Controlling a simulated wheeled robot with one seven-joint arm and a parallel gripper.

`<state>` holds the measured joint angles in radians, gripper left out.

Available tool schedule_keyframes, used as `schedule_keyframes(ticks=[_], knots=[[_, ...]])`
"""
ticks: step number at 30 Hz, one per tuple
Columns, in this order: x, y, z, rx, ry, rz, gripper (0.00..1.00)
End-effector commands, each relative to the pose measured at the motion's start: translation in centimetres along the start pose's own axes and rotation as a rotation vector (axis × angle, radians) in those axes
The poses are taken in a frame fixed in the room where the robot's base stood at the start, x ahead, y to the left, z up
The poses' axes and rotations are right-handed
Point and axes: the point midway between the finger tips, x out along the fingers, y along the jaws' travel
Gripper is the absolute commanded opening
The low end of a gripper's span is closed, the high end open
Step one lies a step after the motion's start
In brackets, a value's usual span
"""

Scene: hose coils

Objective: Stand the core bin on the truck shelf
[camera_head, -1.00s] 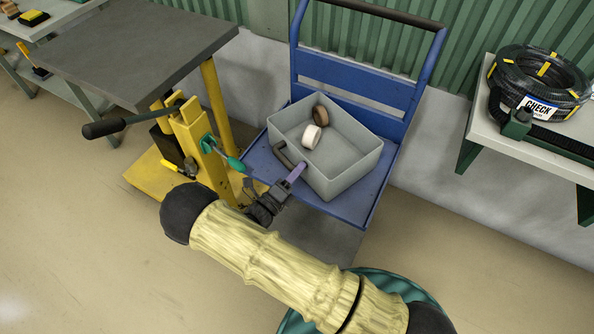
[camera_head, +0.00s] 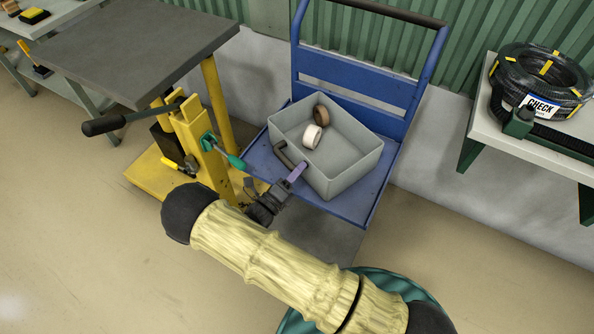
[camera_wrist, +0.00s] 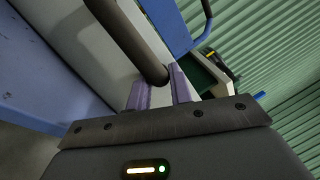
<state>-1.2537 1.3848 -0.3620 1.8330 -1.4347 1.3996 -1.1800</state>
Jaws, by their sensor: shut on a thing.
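The core bin (camera_head: 345,172) is a grey open box with a brown roll (camera_head: 320,115) and a white roll (camera_head: 312,136) inside. It looks level and lies within the outline of the blue truck shelf (camera_head: 362,208). I cannot tell whether its base touches the shelf. My gripper (camera_head: 296,173) is at the bin's near left side, its purple fingers shut on the dark bin handle (camera_head: 283,152). In the wrist view the fingers (camera_wrist: 160,90) close around the dark handle bar (camera_wrist: 128,38), beside the pale bin wall. The bin's underside is hidden.
The truck's blue back frame (camera_head: 355,88) rises behind the bin. A yellow lift table (camera_head: 215,95) with a grey top stands close on the left. On the right, a bench (camera_head: 535,150) holds a black hose coil (camera_head: 540,80) tagged CHECK. Some floor is clear at lower right.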

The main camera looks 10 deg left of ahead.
Motion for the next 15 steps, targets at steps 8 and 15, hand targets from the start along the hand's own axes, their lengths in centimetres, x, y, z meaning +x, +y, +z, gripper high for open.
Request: schedule_keyframes(ticks=[8,15], knots=[[0.03,-0.01,0.02,-0.001,-0.001,-0.003,0.0],[0.01,0.05,-0.02,-0.001,-0.001,-0.001,0.47]])
